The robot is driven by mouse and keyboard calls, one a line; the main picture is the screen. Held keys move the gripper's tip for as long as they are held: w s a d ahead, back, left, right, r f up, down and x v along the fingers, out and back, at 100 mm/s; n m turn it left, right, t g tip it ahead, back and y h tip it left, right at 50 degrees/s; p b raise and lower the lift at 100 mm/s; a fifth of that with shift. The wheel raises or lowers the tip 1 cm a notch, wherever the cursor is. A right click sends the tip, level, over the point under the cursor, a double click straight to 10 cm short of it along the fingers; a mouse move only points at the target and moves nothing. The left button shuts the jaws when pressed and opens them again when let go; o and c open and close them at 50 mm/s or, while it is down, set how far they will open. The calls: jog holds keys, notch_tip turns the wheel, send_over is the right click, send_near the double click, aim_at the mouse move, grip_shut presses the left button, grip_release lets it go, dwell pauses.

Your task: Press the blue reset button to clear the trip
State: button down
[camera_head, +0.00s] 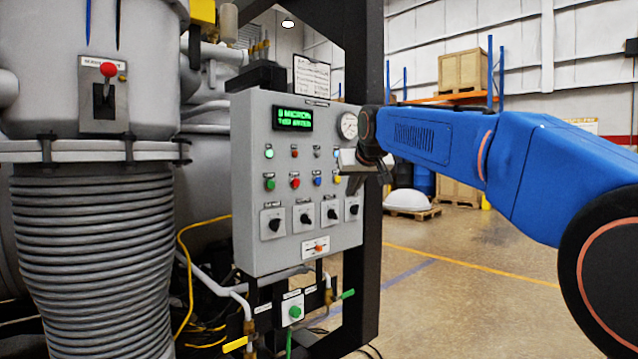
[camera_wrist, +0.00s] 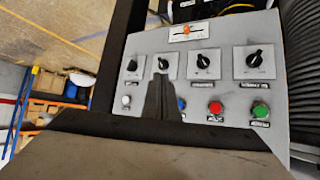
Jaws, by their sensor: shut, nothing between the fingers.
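The blue button (camera_head: 317,181) sits in the lower button row of the grey control panel (camera_head: 245,225), between a red and a yellow button. In the wrist view, which shows the panel upside down, the blue button (camera_wrist: 181,105) is just right of my fingers and partly covered by them. My gripper (camera_head: 353,188) is in front of the panel's right side; its closed fingers also show in the wrist view (camera_wrist: 160,82). The fingers are shut and empty. I cannot tell whether they touch the panel. A lit green display (camera_head: 293,118) is at the panel's top.
A red button (camera_head: 295,183) and a green button (camera_head: 270,184) are left of the blue one. Several rotary knobs (camera_head: 306,218) sit below. A pressure gauge (camera_head: 349,125) is near my wrist. A black post (camera_head: 366,250) stands right of the panel; open floor lies further right.

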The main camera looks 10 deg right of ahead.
aim_at(318, 181)
jog(key=w+r, duration=0.2)
jog(key=shift+w, duration=0.4)
jog(key=w+a, duration=0.4)
jog(key=w, duration=0.3)
jog(key=shift+w+a, duration=0.15)
jog(key=shift+w, duration=0.15)
jog(key=shift+w+a, duration=0.15)
dwell(2.1)
jog(key=shift+w+a, duration=0.1)
jog(key=shift+w, duration=0.1)
jog(key=shift+w+a, duration=0.2)
jog(key=shift+w, duration=0.15)
dwell(0.8)
jog(key=shift+s+d, duration=0.1)
jog(key=shift+s, duration=0.05)
jog(key=shift+s+d, duration=0.35)
jog(key=shift+s, duration=0.2)
